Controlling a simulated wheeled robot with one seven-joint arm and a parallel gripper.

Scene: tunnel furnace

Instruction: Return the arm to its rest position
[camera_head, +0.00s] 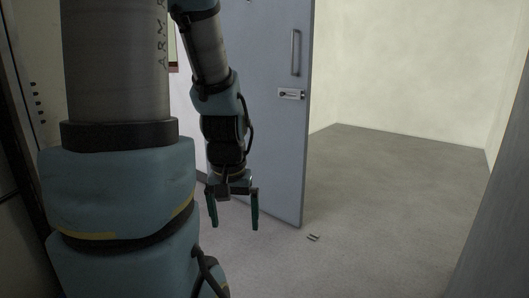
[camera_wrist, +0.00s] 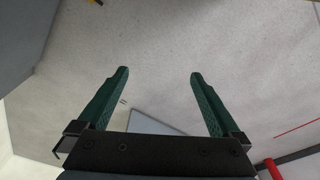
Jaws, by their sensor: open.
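My gripper (camera_head: 234,210) hangs pointing down in front of the grey-blue door (camera_head: 268,110) in the head view. Its two green fingers are apart with nothing between them. In the wrist view my gripper (camera_wrist: 158,78) is also open and empty, above the speckled grey floor (camera_wrist: 160,40). My arm fills the left of the head view, with the upper part reaching out of frame and the forearm bent downward.
The door stands open, with a handle (camera_head: 296,52) and a lock plate (camera_head: 291,94) near its right edge. Beyond it is an empty room with pale walls (camera_head: 420,70) and bare floor (camera_head: 400,190). A small dark item (camera_head: 313,238) lies on the floor. A red cylinder (camera_wrist: 272,169) shows in the wrist view.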

